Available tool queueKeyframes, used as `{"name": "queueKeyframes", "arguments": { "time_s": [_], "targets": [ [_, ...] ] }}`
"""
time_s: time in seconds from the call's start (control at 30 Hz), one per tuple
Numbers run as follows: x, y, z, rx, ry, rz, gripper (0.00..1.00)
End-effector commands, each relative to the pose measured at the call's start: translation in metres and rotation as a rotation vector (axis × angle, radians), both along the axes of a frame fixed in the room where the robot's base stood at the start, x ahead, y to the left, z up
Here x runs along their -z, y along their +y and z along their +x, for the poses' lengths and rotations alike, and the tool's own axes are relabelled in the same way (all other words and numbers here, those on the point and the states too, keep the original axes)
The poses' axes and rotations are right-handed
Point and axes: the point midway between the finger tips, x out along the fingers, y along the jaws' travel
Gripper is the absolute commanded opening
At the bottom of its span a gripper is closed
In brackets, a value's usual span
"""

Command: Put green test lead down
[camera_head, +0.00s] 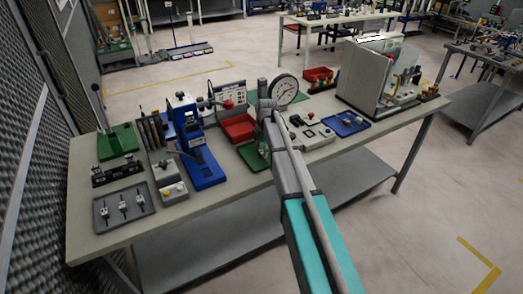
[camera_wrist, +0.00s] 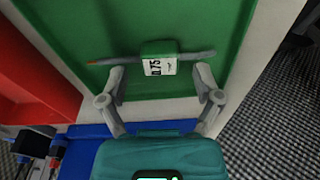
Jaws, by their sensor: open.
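The green test lead (camera_wrist: 158,47) shows in the wrist view as a green block with a white printed label. A thin grey rod with an orange end runs crosswise through it. It appears to lie in a green tray (camera_wrist: 75,18), though any small gap beneath it cannot be judged. My gripper (camera_wrist: 162,80) is open, its fingertips apart on either side below the label, with no visible contact. In the head view the green tray (camera_head: 250,155) is partly covered by my arm. The lead and the fingertips cannot be made out there.
A red tray (camera_head: 238,128) adjoins the green tray, and a blue press (camera_head: 200,165) stands to its left. A dial gauge (camera_head: 284,90) rises behind my arm. A blue tray (camera_head: 346,123) lies to the right. The workbench (camera_head: 240,188) has bare room along its front edge.

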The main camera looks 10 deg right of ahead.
Motion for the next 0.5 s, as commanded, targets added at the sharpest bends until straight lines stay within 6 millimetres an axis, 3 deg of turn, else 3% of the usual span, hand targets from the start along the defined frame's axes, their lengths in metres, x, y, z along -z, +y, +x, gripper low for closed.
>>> {"name": "queueKeyframes", "arguments": {
  "time_s": [0.5],
  "targets": [
    [-0.04, -0.004, 0.001, 0.0, 0.0, 0.0, 0.83]
  ]
}}
